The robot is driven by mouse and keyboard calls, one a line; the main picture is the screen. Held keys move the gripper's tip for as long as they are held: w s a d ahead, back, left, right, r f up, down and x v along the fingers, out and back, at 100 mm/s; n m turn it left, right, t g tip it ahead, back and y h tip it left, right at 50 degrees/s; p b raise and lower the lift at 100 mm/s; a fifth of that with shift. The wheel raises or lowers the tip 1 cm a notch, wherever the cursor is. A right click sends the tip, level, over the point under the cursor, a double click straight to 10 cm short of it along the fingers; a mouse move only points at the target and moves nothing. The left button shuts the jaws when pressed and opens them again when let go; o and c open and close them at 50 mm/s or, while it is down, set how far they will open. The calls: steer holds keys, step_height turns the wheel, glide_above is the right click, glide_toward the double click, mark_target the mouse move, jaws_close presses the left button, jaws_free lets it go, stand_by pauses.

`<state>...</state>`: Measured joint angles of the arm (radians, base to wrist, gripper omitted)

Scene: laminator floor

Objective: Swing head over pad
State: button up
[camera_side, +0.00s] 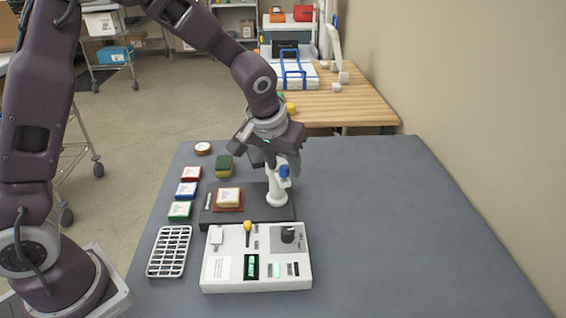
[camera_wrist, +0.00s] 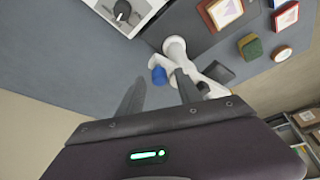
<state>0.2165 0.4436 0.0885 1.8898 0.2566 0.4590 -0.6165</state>
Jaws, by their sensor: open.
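The white swing head stands on a post (camera_side: 277,195) at the right end of a dark base plate (camera_side: 222,215). Its blue knob (camera_side: 284,172) is near the top. In the wrist view the white post (camera_wrist: 174,46) and blue knob (camera_wrist: 159,75) show, with a white arm (camera_wrist: 212,88) reaching right. The pad (camera_side: 230,207), reddish with a cream-topped block (camera_side: 228,195) on it, lies left of the post. My gripper (camera_wrist: 160,80) is open, its fingers on either side of the blue knob in the picture. I cannot tell whether they touch it.
A white control box (camera_side: 225,280) with a black dial (camera_side: 287,234) stands in front of the base plate. A white rack (camera_side: 169,251), several coloured blocks and a green-yellow sponge (camera_side: 224,166) lie left. The grey table (camera_side: 400,230) is clear on the right, up to a wall.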

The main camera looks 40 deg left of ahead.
jaws_close()
stand_by(1.4)
